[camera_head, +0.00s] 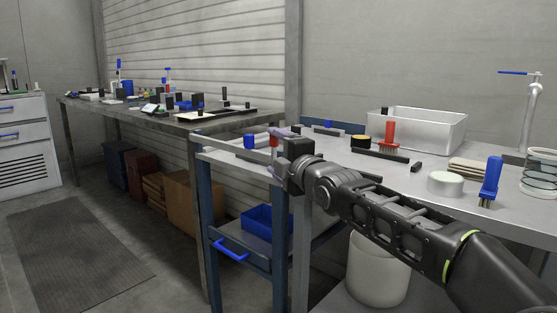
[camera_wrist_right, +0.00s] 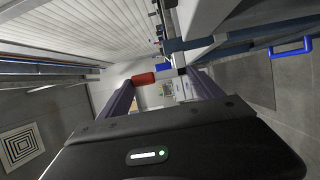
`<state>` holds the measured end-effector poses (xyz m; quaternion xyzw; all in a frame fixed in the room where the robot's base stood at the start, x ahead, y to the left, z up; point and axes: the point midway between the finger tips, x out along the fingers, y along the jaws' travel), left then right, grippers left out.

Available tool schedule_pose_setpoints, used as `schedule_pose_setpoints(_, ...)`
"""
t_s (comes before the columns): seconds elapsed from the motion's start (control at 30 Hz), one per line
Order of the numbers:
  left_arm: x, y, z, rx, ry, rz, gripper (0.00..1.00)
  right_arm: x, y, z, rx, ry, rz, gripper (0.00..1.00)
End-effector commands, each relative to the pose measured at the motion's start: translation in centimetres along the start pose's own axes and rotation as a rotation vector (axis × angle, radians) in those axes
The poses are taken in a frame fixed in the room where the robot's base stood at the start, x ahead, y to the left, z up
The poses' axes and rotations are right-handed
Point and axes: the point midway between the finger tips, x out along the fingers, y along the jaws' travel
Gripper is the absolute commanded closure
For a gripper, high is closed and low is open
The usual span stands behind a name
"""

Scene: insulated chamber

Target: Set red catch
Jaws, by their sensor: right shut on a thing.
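The red catch (camera_head: 274,141) shows as a small red piece at the near end of the cart's top, in front of the steel bench. My right gripper (camera_head: 275,152) is at it, with one finger above and one below. In the right wrist view the red catch (camera_wrist_right: 144,78) lies between the fingertips of my right gripper (camera_wrist_right: 162,78), with a pale grey part beside it. The gripper is shut on it. The gripper partly hides the catch's mounting in the head view. My left gripper is not in view.
A blue piece (camera_head: 249,141) stands just left of the catch. The cart (camera_head: 203,210) has a blue handle (camera_head: 232,248) and a blue bin (camera_head: 262,221). Brushes, a steel tub (camera_head: 432,124) and a white puck (camera_head: 445,184) stand on the right bench.

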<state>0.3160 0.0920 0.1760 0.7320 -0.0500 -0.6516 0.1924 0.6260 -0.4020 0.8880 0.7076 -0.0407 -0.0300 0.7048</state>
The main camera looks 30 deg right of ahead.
Motion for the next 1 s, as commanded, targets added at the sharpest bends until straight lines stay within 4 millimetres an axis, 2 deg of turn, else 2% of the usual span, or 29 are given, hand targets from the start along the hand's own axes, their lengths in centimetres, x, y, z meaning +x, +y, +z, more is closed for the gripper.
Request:
schedule_pose_setpoints(0.23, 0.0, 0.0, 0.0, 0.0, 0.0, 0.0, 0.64, 0.0, -0.1, 0.0, 0.001, 0.0, -0.002, 0.98)
schedule_pose_setpoints(0.27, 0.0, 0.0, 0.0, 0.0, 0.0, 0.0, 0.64, 0.0, -0.1, 0.0, 0.001, 0.0, -0.003, 0.22)
schedule_pose_setpoints(0.3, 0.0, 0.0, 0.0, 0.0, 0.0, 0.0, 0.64, 0.0, -0.1, 0.0, 0.001, 0.0, -0.002, 0.19)
schedule_pose_setpoints(0.37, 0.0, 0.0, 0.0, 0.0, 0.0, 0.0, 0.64, 0.0, -0.1, 0.0, 0.001, 0.0, -0.002, 0.15)
schedule_pose_setpoints(0.73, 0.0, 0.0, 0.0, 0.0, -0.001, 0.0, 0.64, -0.4, -0.1, 0.1, 0.003, -0.002, -0.002, 0.15)
schedule_pose_setpoints(1.0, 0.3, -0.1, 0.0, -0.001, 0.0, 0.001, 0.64, -2.6, -0.2, 0.2, 0.002, -0.004, -0.002, 0.15)
